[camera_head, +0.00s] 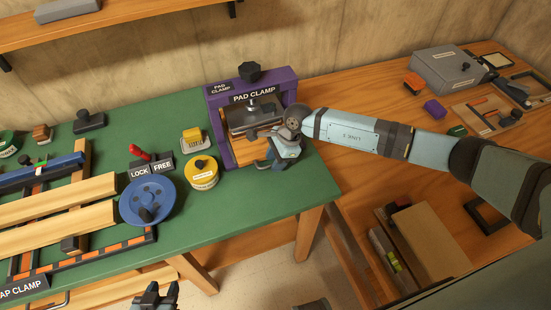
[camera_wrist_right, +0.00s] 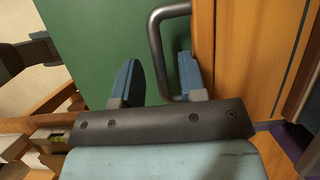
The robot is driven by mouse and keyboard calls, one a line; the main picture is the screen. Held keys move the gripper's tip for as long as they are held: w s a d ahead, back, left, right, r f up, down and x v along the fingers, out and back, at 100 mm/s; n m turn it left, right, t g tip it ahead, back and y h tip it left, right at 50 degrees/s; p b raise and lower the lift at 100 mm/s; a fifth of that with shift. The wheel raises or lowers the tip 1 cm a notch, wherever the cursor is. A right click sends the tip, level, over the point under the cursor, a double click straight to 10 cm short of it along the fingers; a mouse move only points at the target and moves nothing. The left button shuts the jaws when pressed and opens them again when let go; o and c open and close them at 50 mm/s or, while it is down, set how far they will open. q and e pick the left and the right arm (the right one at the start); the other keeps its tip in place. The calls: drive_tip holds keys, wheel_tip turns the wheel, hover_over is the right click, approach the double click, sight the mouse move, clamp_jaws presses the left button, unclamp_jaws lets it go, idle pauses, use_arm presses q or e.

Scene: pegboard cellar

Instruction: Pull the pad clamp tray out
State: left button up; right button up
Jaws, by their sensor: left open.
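The purple pad clamp (camera_head: 249,88) stands at the right end of the green bench top, with a dark pad and screw inside. Its wooden tray (camera_head: 247,153) shows low in the frame, partly hidden by my right gripper (camera_head: 282,152). In the right wrist view, the tray's wooden front (camera_wrist_right: 204,40) carries a grey metal bar handle (camera_wrist_right: 157,50). My right gripper (camera_wrist_right: 158,80) is open, its blue fingers on either side of the handle bar, with a small gap on the left finger's side. My left gripper (camera_head: 155,297) is open and empty at the bottom edge, away from the clamp.
A yellow round tin (camera_head: 201,173), a blue handwheel (camera_head: 147,201) and the lock/free block (camera_head: 151,166) stand left of the clamp. Wooden strips lie further left. A lower wooden bench (camera_head: 360,185) on the right holds a grey box (camera_head: 446,75) and frames.

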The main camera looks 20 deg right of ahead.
clamp_jaws()
drive_tip(key=s+p, duration=0.3)
drive_tip(key=s, duration=1.7)
drive_tip(key=shift+s+d, duration=0.2)
drive_tip(key=shift+d, duration=0.2)
unclamp_jaws()
drive_tip(key=b+v, duration=0.1)
drive_tip(key=v, duration=1.3)
drive_tip(key=shift+b, duration=0.3)
drive_tip(key=shift+f, duration=0.15)
